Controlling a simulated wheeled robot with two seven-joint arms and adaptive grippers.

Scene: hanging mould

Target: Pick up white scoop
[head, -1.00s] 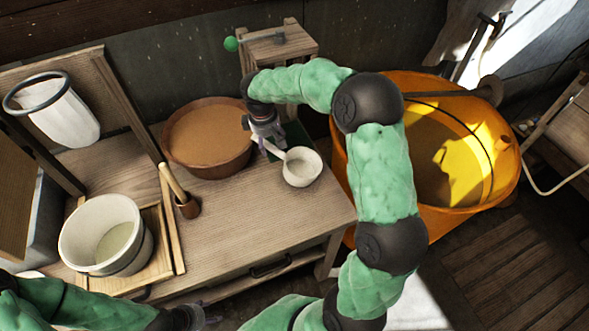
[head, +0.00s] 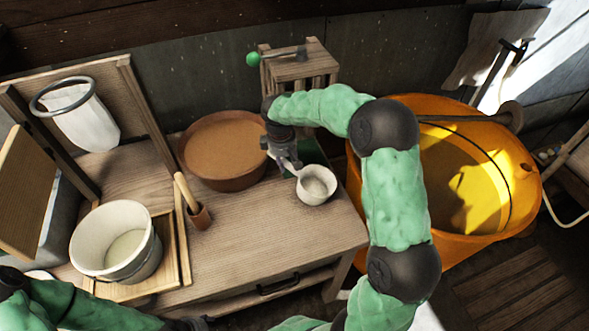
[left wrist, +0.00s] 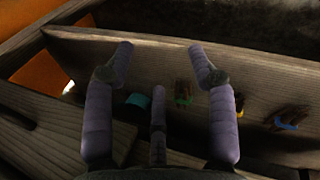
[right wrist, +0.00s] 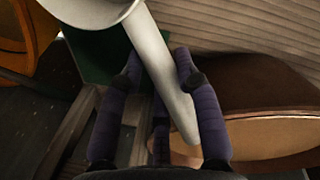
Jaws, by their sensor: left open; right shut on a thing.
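The white scoop (head: 316,186) is a small round cup with a straight handle, near the table's right end, right of the brown bowl. My right gripper (head: 286,162) is shut on its handle, left of the cup. In the right wrist view the pale handle (right wrist: 160,70) runs between the fingers, and the cup is cut off at the top edge. I cannot tell whether the scoop touches the table. My left gripper (left wrist: 162,52) is open and empty in the left wrist view. In the head view it is mostly cut off at the bottom edge.
A brown bowl (head: 183,163) of tan contents stands behind. An orange tub (head: 478,243) stands right of the table (head: 260,245). The front middle tabletop is clear.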

